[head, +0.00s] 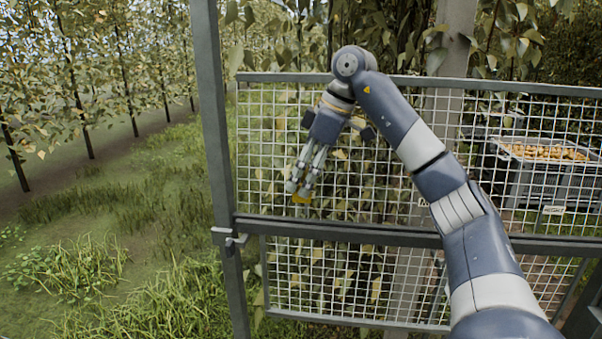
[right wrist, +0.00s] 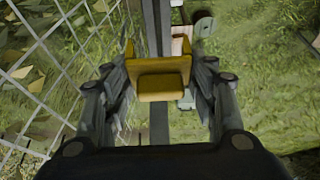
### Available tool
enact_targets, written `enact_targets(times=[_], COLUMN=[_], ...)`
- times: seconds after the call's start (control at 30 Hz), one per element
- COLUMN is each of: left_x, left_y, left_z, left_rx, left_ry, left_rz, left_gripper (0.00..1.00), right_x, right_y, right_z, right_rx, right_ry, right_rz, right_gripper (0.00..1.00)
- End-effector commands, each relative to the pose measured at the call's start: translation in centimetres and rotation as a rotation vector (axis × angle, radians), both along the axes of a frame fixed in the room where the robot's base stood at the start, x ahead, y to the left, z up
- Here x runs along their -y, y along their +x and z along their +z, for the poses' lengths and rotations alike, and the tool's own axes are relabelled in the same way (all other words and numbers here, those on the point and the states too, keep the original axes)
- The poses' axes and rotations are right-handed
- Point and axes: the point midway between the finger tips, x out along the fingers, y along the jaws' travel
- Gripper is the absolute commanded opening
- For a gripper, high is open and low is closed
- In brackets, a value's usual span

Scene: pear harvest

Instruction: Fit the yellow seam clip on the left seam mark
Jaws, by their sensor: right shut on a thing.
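My right gripper (head: 299,188) is shut on the yellow seam clip (head: 301,198), in front of the mesh panel and above the grey middle rail. In the right wrist view the clip (right wrist: 160,85) sits between both fingers of the gripper (right wrist: 160,92). Its two prongs point away from my palm, and a grey bar runs beyond it. I cannot tell whether the clip touches anything but the fingers. A pale pinkish patch shows just beyond the clip; I cannot tell whether it is the left seam mark. My left gripper is not in view.
A grey upright post (head: 218,170) stands left of the gripper, with a latch (head: 229,238) at the middle rail (head: 370,234). The wire mesh (head: 400,280) fills the frame. A fruit-filled crate (head: 520,180) stands behind it at right. Open grass lies at left.

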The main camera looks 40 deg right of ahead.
Motion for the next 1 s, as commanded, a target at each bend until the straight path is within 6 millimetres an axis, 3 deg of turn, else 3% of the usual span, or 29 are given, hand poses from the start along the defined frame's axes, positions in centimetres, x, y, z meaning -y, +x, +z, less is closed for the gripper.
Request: enact_targets(times=[0.23, 0.6, 1.0], left_x=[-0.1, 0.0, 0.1], left_y=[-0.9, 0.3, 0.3], left_z=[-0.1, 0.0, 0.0], left_rx=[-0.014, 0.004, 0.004], left_ry=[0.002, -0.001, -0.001], left_rz=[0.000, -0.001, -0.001], left_gripper=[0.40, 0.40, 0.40], right_x=[0.0, 0.0, 0.0], right_y=[-0.1, 0.0, 0.0], right_z=[-1.9, -4.4, -5.5], right_rx=[-0.003, -0.003, -0.002], right_ry=[-0.001, -0.001, 0.001], right_rz=[0.002, 0.003, 0.003], right_gripper=[0.35, 0.35, 0.35])
